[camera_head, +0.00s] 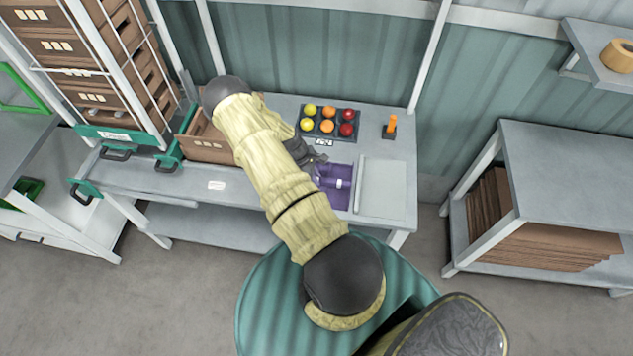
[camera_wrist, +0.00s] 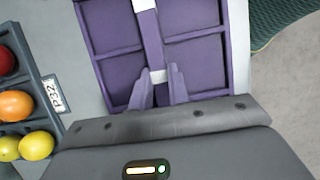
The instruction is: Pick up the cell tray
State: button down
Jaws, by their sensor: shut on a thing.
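The purple cell tray (camera_head: 340,197) lies on the grey workbench, at the right part of its top. In the wrist view the tray (camera_wrist: 197,58) shows empty cells on both sides of a raised middle bar with white patches. My gripper (camera_wrist: 160,80) is shut on this middle bar, one finger on each side. In the head view my gripper (camera_head: 316,162) is over the tray, and my arm hides the tray's left part. I cannot tell whether the tray is lifted off the bench.
A dark tray (camera_head: 318,121) of yellow, orange and red tomatoes stands behind the purple tray. An orange-topped object (camera_head: 391,125) and a pale flat panel (camera_head: 383,187) are to the right. A brown crate (camera_head: 207,146) and a crate rack (camera_head: 95,60) stand left.

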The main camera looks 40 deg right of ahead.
jog(key=shift+r, duration=0.1)
notch_tip(320, 180, up, 10)
jog(key=b, duration=0.3)
dwell(0.4)
dwell(0.4)
